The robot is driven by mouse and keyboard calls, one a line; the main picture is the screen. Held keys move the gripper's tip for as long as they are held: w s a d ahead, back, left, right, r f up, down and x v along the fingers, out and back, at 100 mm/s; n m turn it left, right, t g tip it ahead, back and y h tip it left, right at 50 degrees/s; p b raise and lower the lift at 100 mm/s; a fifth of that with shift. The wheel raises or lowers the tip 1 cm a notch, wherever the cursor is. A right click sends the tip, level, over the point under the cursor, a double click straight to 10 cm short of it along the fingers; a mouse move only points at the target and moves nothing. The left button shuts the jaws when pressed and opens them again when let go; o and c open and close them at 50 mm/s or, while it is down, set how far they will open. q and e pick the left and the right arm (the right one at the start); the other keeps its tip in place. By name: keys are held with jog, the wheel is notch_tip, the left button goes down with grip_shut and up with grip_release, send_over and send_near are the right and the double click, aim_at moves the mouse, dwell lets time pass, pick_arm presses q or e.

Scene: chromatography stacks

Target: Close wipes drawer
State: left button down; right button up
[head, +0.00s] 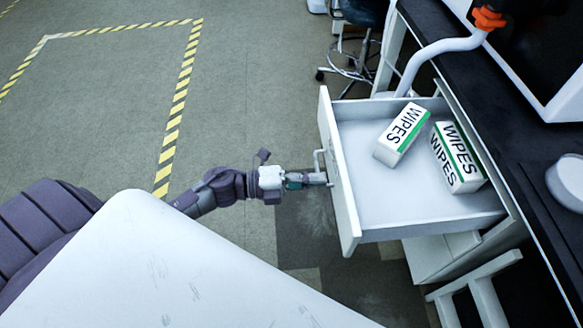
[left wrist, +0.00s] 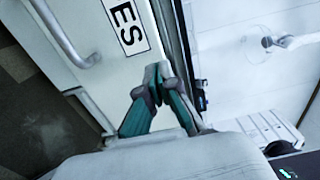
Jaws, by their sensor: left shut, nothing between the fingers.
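The wipes drawer (head: 400,190) is pulled well out from under the black-topped bench. Two white and green wipes boxes lie inside it, one box (head: 402,133) towards the middle and another (head: 457,158) by its right side. My left gripper (head: 326,178) is shut and empty at the outer side of the drawer front (head: 338,172), beside the handle (head: 319,160); I cannot tell whether it touches. In the left wrist view the shut fingertips (left wrist: 157,75) are close to a white front with a label ending in "ES" (left wrist: 129,27). My right gripper is not in view.
The black bench top (head: 510,120) runs along the right, with a white curved arm with an orange knob (head: 487,18) above it. A wheeled stool (head: 350,62) stands beyond the drawer. Open floor (head: 250,100) lies to the left.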

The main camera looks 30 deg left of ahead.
aim_at(340, 178)
pick_arm(q)
jog(key=shift+x, duration=1.6)
